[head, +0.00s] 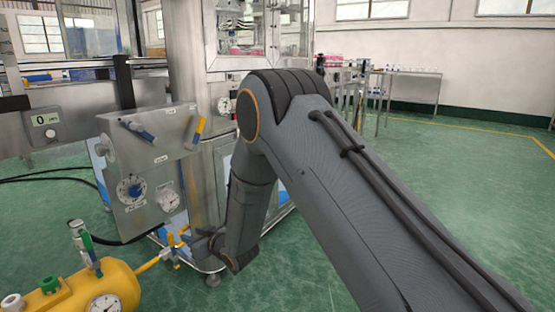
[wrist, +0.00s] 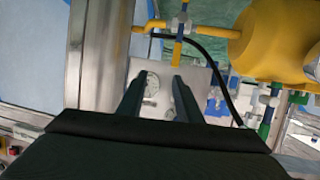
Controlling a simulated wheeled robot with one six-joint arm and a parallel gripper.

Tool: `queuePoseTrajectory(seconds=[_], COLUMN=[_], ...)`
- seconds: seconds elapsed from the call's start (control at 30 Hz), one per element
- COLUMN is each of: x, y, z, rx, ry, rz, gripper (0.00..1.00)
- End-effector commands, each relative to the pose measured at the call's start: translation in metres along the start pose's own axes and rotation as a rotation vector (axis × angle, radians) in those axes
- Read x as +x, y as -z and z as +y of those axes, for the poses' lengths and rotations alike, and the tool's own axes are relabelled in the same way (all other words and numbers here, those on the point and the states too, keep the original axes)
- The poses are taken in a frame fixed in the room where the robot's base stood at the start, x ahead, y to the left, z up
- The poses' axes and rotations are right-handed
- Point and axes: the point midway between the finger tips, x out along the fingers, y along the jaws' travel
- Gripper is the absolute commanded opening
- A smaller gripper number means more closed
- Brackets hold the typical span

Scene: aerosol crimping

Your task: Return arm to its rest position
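My gripper (head: 190,243) is low at the end of my grey arm, in front of the machine and close to the yellow pipe and valve fittings. In the wrist view, the two dark fingers of my gripper (wrist: 158,88) stand apart with a clear gap. Nothing is held between them. A grey panel with a round gauge (wrist: 151,84) shows behind the gap. My arm is bent, its elbow high and its forearm hanging down. I cannot tell the exact distance from my fingertips to the fittings.
A steel control box (head: 150,172) with levers, a dial and a gauge stands left of my forearm. A yellow tank (head: 95,288) is at the lower left; it also shows in the wrist view (wrist: 275,40). A yellow pipe (head: 155,262) lies beside my gripper. Green floor (head: 470,180) is open at right.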

Motion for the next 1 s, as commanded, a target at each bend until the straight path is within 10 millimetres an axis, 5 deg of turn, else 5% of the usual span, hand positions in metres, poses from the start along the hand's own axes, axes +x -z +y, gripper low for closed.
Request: queuePoseTrajectory(seconds=[0.13, 0.4, 0.8, 1.0], x=[-0.037, -0.134, -0.325, -0.404], y=[0.023, 0.034, 0.016, 0.001], z=[0.0, -0.012, -0.068, -0.098], rx=[0.015, 0.071, 0.199, 0.253], ry=[-0.057, -0.132, -0.155, -0.133], rz=[-0.144, -0.423, -0.838, -0.994], gripper=[0.32, 0.32, 0.32, 0.32])
